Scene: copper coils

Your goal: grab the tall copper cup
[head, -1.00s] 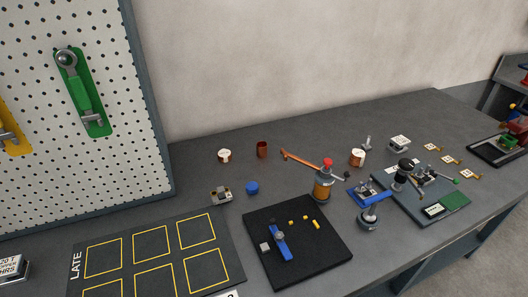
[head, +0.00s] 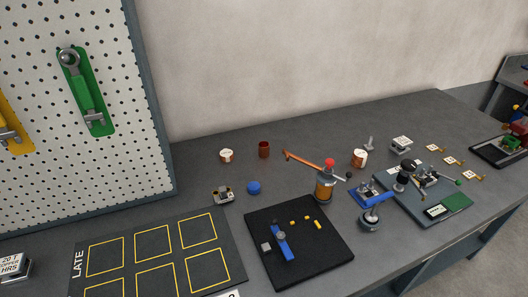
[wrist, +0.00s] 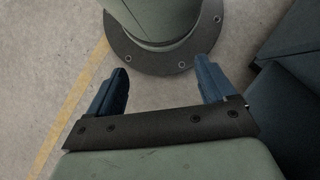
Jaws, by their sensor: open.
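The tall copper cup (head: 264,149) stands upright on the grey bench near the wall in the head view. It is a plain reddish-brown cylinder, between a short white-labelled copper cup and a copper-coloured arm. My gripper (wrist: 162,88) shows only in the wrist view. Its two blue fingers are apart with nothing between them. They point over the concrete floor and my own base, away from the bench. The cup is not in the wrist view.
A white-labelled cup (head: 227,156) stands left of the copper cup, and a blue cap (head: 253,187) lies in front. A red-topped post with a copper arm (head: 325,184) stands to the right. A black tray (head: 300,246) and yellow-marked mat (head: 153,258) lie nearer.

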